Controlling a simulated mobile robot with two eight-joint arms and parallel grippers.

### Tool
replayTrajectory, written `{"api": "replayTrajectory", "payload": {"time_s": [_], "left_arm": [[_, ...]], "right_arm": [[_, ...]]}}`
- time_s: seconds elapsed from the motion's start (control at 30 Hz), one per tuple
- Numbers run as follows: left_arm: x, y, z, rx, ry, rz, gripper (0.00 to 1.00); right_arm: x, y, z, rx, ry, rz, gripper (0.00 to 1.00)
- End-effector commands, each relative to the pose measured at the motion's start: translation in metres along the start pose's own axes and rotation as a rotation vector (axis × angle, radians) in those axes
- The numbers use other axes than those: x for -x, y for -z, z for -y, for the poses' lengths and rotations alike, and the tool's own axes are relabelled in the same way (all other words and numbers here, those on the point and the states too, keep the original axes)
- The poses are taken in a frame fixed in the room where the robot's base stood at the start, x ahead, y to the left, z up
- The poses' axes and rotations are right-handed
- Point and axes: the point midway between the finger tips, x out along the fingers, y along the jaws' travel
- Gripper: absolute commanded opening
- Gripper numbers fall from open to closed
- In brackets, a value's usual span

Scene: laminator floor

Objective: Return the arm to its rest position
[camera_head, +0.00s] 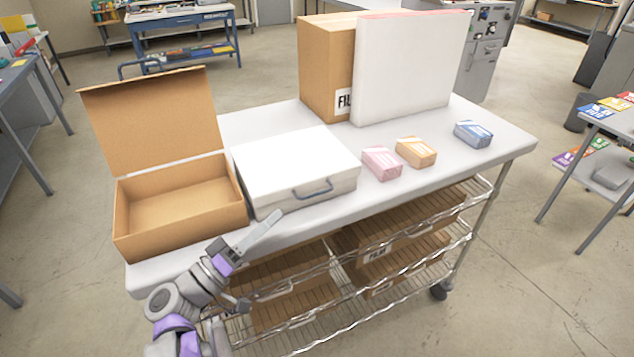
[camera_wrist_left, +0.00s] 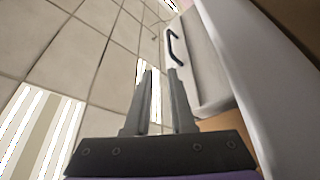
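My left gripper (camera_head: 268,225) is at the front edge of the white cart table, just in front of the white case (camera_head: 295,165) with a grey handle (camera_head: 313,190). In the left wrist view its two fingers (camera_wrist_left: 160,75) stand a little apart with nothing between them. The white case (camera_wrist_left: 205,70) and its dark handle (camera_wrist_left: 172,47) show beyond the fingertips, apart from them. My left arm reaches up from the lower left of the head view. My right gripper is not in view.
An open cardboard box (camera_head: 180,205) stands left of the case on the cart table (camera_head: 420,180). Pink (camera_head: 381,162), orange (camera_head: 416,151) and blue (camera_head: 473,133) small boxes lie to the right. A FILM carton (camera_head: 325,70) and a white panel (camera_head: 410,65) stand behind. Wire shelves (camera_head: 350,290) hold cartons below.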

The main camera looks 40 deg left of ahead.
Motion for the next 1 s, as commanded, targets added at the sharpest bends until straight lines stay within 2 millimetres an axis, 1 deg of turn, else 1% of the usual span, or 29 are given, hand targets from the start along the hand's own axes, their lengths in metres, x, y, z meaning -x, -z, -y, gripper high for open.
{"api": "replayTrajectory", "payload": {"time_s": [0.23, 0.27, 0.37, 0.47, 0.5, 0.53, 0.57, 0.6, 0.63, 0.7, 0.8, 0.9, 1.0], "left_arm": [[-0.002, -0.002, 0.000, 0.005, 0.003, 0.010, 0.22], [-0.005, -0.005, 0.001, 0.011, 0.006, 0.021, 0.22], [-0.020, -0.021, 0.002, 0.047, 0.029, 0.093, 0.22], [-0.042, -0.055, 0.004, 0.100, 0.079, 0.226, 0.22], [-0.047, -0.077, 0.005, 0.115, 0.115, 0.303, 0.22], [-0.049, -0.095, 0.006, 0.121, 0.146, 0.363, 0.22], [-0.048, -0.113, 0.008, 0.123, 0.181, 0.424, 0.22], [-0.046, -0.137, 0.010, 0.119, 0.229, 0.508, 0.22], [-0.043, -0.154, 0.011, 0.113, 0.265, 0.569, 0.22], [-0.032, -0.191, 0.014, 0.080, 0.352, 0.706, 0.22], [-0.010, -0.229, 0.018, -0.002, 0.470, 0.877, 0.22], [0.014, -0.254, 0.021, -0.127, 0.576, 1.016, 0.22], [0.035, -0.263, 0.024, -0.281, 0.661, 1.114, 0.22]], "right_arm": [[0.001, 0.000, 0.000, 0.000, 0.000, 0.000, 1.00], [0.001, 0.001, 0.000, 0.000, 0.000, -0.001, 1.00], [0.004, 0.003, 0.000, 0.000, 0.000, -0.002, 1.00], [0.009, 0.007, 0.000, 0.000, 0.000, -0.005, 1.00], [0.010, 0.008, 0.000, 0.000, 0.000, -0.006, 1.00], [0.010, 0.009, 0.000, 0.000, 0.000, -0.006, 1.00], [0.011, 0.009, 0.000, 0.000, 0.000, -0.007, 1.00], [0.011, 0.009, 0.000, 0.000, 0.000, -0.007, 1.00], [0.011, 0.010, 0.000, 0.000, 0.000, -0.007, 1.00], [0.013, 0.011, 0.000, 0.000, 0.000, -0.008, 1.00], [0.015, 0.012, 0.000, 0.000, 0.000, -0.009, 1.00], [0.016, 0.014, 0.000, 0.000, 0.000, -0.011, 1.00], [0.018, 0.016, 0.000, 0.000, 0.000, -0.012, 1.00]]}}
